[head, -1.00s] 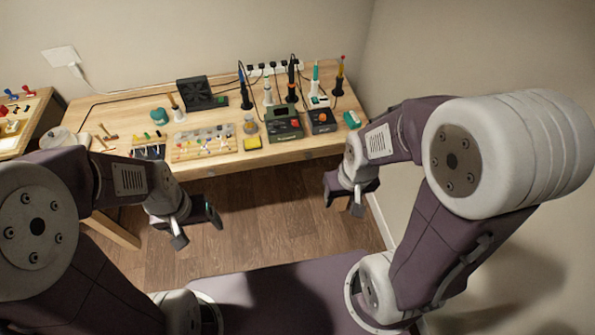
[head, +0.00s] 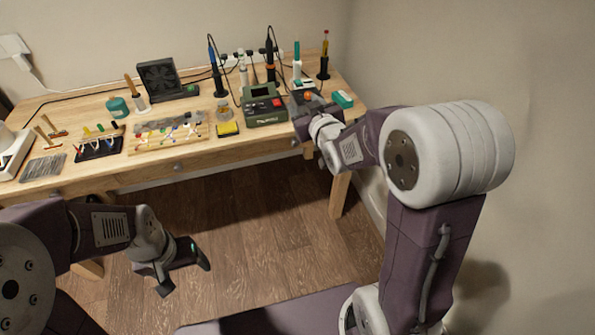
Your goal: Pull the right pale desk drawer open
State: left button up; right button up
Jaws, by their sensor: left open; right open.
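The pale wooden desk (head: 110,183) stands along the wall, with small knobs on its front. The right drawer front (head: 262,151) is at the desk's right end and looks flush with it. Its round knob (head: 295,143) shows just below my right gripper (head: 302,119). That gripper is open and empty at the desk's front right edge. Its fingers are partly hidden by the wrist, and I cannot tell whether they touch the desk. My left gripper (head: 184,276) is open and empty, low over the floor in front of the desk.
A green soldering station (head: 264,108), a yellow sponge (head: 228,129), a tool tray (head: 168,139) and a black fan (head: 160,79) stand on the desk. Upright irons stand at the back. A wall is close on the right. The wooden floor (head: 240,215) before the desk is clear.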

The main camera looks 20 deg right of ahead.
notch_tip(320, 180, down, 14)
jog(key=w+t+b, duration=0.2)
jog(key=b, duration=2.5)
send_near(296, 144)
jog(key=w, duration=0.5)
jog(key=w+b, duration=0.1)
jog(key=w, duration=0.1)
jog(key=shift+w+a+f, duration=0.2)
jog(key=shift+f, duration=0.15)
jog(key=shift+w+r, duration=0.1)
jog(key=shift+w, duration=0.4)
pick_arm(q)
notch_tip(296, 144, down, 33)
jog(key=shift+r, duration=0.2)
pick_arm(e)
grip_shut()
